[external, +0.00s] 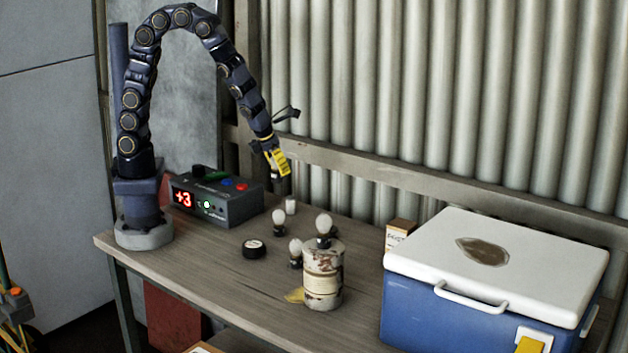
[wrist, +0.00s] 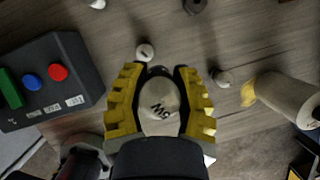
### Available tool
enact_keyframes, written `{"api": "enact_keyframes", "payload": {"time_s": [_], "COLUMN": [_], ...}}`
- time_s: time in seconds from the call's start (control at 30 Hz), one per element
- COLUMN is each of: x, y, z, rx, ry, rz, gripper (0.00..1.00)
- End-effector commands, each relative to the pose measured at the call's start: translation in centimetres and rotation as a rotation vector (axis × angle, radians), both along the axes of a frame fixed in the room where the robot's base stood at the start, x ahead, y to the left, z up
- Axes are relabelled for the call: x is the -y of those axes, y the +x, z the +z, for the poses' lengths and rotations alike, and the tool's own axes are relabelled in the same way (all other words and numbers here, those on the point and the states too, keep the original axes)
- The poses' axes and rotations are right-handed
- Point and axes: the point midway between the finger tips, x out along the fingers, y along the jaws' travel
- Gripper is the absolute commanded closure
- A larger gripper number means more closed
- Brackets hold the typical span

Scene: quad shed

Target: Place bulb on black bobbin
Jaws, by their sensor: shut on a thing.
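My gripper (external: 278,164) hangs above the table with its yellow fingers pointing down. In the wrist view the yellow fingers (wrist: 160,98) are shut on a pale rounded bulb (wrist: 160,110) with dark lettering. The held bulb is hard to make out in the external view. A squat black round piece (external: 254,249), apparently the black bobbin, lies on the table below and left of my gripper, with nothing on it. A dark round piece (wrist: 195,5) is cut off by the wrist view's top edge; I cannot tell if it is the same one.
Pale bulbs with dark bases stand on the table (external: 279,219) (external: 296,247), another atop a stained canister (external: 323,278). A small white piece (external: 291,205) is behind them. A control box (external: 215,200) is left, a small carton (external: 398,233) and blue cooler (external: 470,305) right.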

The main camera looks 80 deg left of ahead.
Motion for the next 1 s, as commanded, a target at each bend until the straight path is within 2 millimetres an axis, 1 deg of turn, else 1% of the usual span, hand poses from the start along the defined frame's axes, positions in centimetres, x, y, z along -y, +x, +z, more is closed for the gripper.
{"api": "enact_keyframes", "payload": {"time_s": [0.4, 0.6, 0.7, 1.0], "x": [1.0, 1.2, 1.4, 1.5], "y": [8.4, 10.9, 11.9, 13.1], "z": [-3.9, -7.2, -8.2, -9.6], "rx": [-0.001, -0.003, 0.002, 0.001], "ry": [-0.001, 0.0, 0.0, -0.001], "rz": [0.004, 0.003, 0.001, 0.003], "gripper": [1.0, 1.0, 1.0, 1.0]}}
